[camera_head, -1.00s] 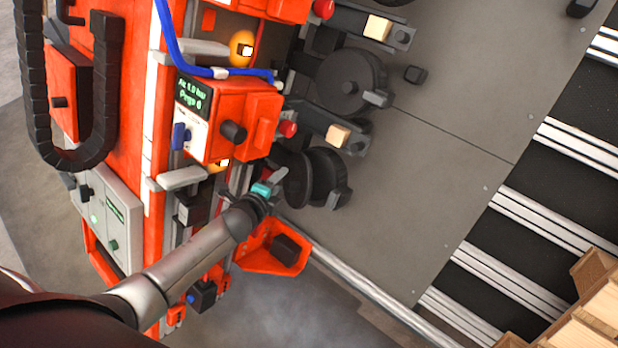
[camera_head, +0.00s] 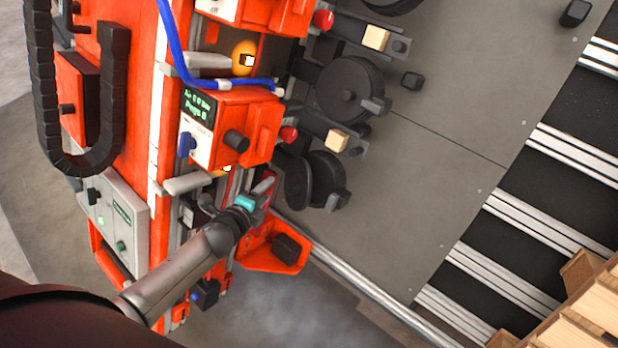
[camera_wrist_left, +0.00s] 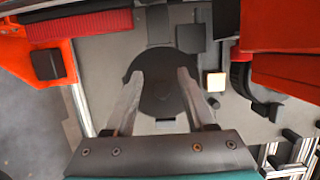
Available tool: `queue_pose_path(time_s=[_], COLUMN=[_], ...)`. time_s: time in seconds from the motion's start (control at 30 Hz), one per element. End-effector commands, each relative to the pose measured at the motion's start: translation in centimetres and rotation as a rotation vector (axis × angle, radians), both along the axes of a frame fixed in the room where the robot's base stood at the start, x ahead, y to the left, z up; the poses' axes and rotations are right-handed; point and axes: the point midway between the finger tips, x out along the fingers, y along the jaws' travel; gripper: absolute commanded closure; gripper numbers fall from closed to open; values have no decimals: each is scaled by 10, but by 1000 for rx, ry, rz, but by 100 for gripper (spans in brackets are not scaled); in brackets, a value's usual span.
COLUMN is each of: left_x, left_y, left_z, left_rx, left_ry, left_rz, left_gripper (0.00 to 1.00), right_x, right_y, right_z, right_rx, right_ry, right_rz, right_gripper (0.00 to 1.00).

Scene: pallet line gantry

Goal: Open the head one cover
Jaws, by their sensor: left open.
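The orange gantry carries several heads. One orange housing (camera_head: 242,130) has a small green-text display (camera_head: 198,104), a blue valve handle (camera_head: 187,145) and a black knob (camera_head: 236,140). I cannot tell for sure which part is the head one cover. My left gripper (camera_head: 262,192) is just below this housing, beside a pair of black discs (camera_head: 322,178). In the left wrist view its two fingers (camera_wrist_left: 160,75) are apart with nothing between them, and a black disc (camera_wrist_left: 160,98) lies behind them. Contact cannot be made out. My right gripper is not in view.
An orange bracket with a black block (camera_head: 286,247) sits just below the gripper. A blue hose (camera_head: 180,60) and a black cable chain (camera_head: 40,100) run along the gantry. A grey control box (camera_head: 118,215) is at left.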

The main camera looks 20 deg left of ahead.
Motion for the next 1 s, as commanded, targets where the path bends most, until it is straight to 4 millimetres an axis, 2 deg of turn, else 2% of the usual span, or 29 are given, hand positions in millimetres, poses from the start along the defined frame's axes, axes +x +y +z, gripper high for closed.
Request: queue_pose_path(time_s=[0.5, 1.0], left_x=[-34, -41], left_y=[12, 9], left_z=[20, 22], left_rx=[-1, -3], left_ry=[1, 2], left_rz=[1, 1], left_gripper=[45, 45], right_x=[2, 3], right_y=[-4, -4], right_z=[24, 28], right_rx=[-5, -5], right_ry=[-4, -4], right_rz=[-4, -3], right_gripper=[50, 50])
